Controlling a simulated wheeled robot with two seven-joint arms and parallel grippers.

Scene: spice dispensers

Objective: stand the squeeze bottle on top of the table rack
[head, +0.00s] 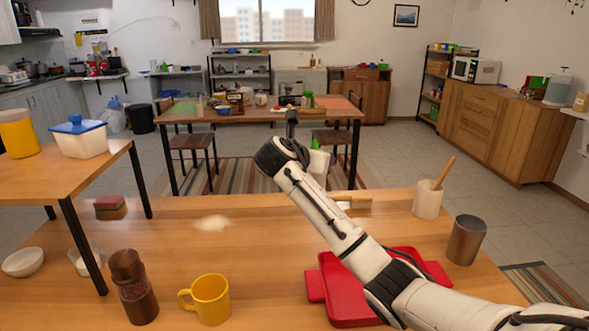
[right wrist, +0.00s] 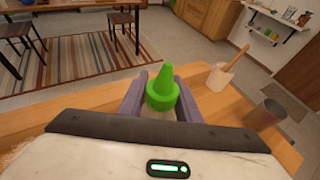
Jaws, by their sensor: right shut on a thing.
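The squeeze bottle, with a white body (head: 319,165) and a green cone nozzle (right wrist: 163,92), is near the table's far edge, partly hidden behind my right arm in the head view. My right gripper (right wrist: 161,100) is shut on it, with one purple finger on each side just below the nozzle. The bottle looks about upright. Its base is hidden, so I cannot tell whether it touches the table. The table rack (head: 40,182) is a raised wooden shelf on black legs at the left, well away from the bottle. My left gripper is not in view.
On the rack stand a yellow container (head: 17,133) and a blue-lidded tub (head: 80,138); its right end looks bare. On the table are a pepper mill (head: 133,288), yellow mug (head: 208,299), red tray (head: 335,290), metal cup (head: 466,240), utensil crock (head: 427,200) and sponge (head: 110,207).

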